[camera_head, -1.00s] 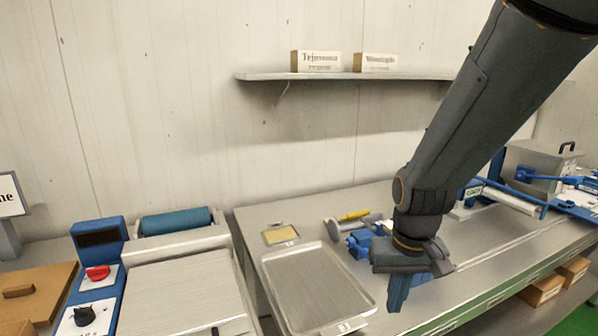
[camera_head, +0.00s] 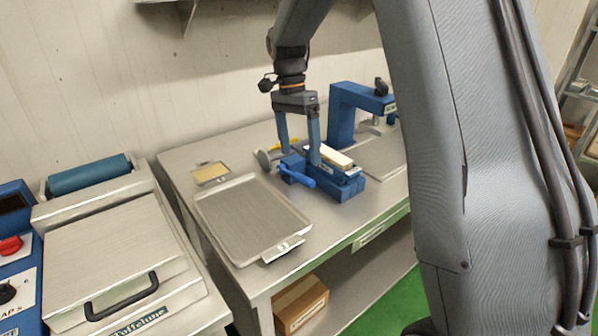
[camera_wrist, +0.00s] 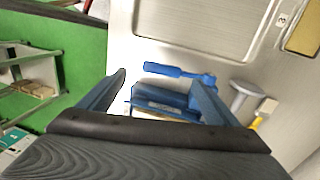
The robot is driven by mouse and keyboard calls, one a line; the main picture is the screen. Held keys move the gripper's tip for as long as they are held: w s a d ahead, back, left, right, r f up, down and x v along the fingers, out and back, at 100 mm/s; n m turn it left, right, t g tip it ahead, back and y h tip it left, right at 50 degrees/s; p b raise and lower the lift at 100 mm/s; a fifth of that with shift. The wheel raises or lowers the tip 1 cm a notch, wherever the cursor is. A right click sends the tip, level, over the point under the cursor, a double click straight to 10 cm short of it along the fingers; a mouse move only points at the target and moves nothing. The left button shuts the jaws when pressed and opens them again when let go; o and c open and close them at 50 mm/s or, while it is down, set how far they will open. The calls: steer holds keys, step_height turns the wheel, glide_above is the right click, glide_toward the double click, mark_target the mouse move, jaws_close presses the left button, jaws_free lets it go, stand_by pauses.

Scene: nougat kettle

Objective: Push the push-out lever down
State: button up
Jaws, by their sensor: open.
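A blue lever with a thick grip (camera_head: 298,178) sticks out at the near left side of a blue fixture (camera_head: 350,188) on the steel table; I take it to be the push-out lever. A pale bar (camera_head: 336,156) lies along the top of the fixture. My gripper (camera_head: 299,156) is open and empty, pointing down over the fixture's left part, one finger on each side. In the wrist view, the lever's grip (camera_wrist: 170,70) shows just beyond the fingertips, and the fixture (camera_wrist: 165,100) lies between the fingers. I cannot tell whether a finger touches the fixture.
A steel tray (camera_head: 250,215) lies left of the fixture, with a small yellowish plate (camera_head: 210,173) behind it. A grey round-headed tool (camera_head: 264,159) lies close to the fixture's left. A blue press frame (camera_head: 343,115) stands behind right. Table around the tray is mostly clear.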

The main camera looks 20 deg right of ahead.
mark_target(303, 177)
steer(key=shift+w+r+m, duration=0.1)
steer(key=shift+w+m, duration=0.2)
steer(key=shift+w, duration=0.1)
steer(key=f, duration=0.2)
steer(key=s+f+p, duration=0.1)
steer(key=f, duration=0.1)
steer(key=d+f+p, duration=0.1)
steer(key=f, duration=0.1)
steer(key=shift+s+f, duration=0.25)
steer(key=shift+a+f, duration=0.1)
steer(key=shift+f, duration=0.4)
steer(key=shift+c, duration=0.2)
